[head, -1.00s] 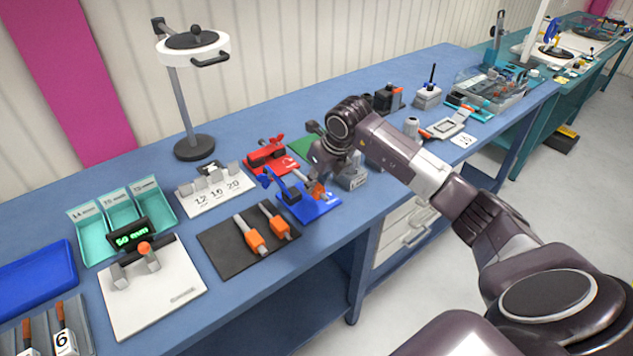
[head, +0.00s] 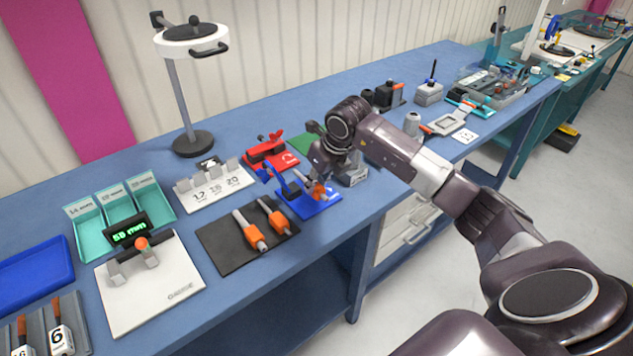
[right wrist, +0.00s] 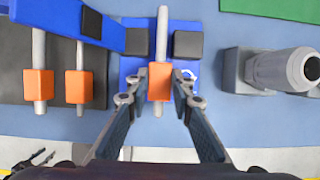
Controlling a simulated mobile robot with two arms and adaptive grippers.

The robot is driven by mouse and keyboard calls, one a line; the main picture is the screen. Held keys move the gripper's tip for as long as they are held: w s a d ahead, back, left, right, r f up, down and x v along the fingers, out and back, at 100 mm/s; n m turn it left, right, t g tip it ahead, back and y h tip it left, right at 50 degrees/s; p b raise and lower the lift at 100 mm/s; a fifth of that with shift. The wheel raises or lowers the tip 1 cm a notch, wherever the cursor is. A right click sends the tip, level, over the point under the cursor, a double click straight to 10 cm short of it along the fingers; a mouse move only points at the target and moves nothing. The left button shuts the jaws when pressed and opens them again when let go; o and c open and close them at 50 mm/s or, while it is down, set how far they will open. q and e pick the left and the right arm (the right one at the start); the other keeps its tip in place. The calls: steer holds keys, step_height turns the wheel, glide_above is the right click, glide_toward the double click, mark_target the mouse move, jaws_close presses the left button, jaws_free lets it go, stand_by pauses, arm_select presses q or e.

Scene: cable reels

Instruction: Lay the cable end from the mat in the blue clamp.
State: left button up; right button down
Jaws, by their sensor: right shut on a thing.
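My right gripper (right wrist: 159,88) is shut on the orange collar of a grey cable end (right wrist: 161,36). In the right wrist view the cable lies between the two dark pads of the blue clamp (right wrist: 190,68); I cannot tell whether it rests on the bed. The clamp's blue arm is swung up and out to the left. In the head view the right gripper (head: 322,178) is over the blue clamp (head: 318,210), hiding part of it. Two more cable ends with orange collars lie on the black mat (head: 222,257) beside it. My left gripper is not in view.
A red clamp (head: 268,153) and a green one (head: 309,142) stand behind the blue clamp. A grey device (right wrist: 245,75) stands close to its right. A white measuring board (head: 160,296) lies left of the mat. The table's front edge is near.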

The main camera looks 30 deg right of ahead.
stand_by(0.5)
steer(key=shift+f+b, duration=0.75)
steer(key=shift+f, duration=0.15)
steer(key=shift+w, duration=0.1)
steer(key=c, duration=1.6)
jaws_free()
steer(key=v, duration=1.2)
